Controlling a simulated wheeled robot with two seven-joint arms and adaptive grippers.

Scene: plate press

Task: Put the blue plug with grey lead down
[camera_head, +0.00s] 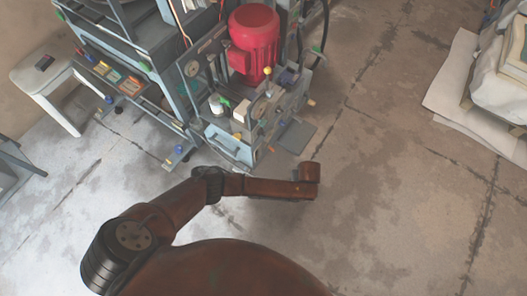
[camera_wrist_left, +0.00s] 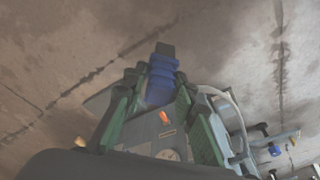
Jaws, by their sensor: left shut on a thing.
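In the left wrist view, the blue plug (camera_wrist_left: 162,80) is held between the green-grey fingers of my left gripper (camera_wrist_left: 156,88), which is shut on it. The plug's dark end points up in the picture, away from the wrist. A pale grey curved strand (camera_wrist_left: 237,108) beside the right finger looks like the grey lead, but its join to the plug is hidden. In the head view my reddish-brown arm reaches in front of the machine, and I cannot make out the left gripper or the plug there. My right gripper is not in view.
In the head view the press machine with a red motor (camera_head: 254,42) stands at the top middle. A white stool (camera_head: 40,72) is at the left. A covered pallet load (camera_head: 498,85) stands at the right. The concrete floor (camera_head: 400,190) right of my arm is clear.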

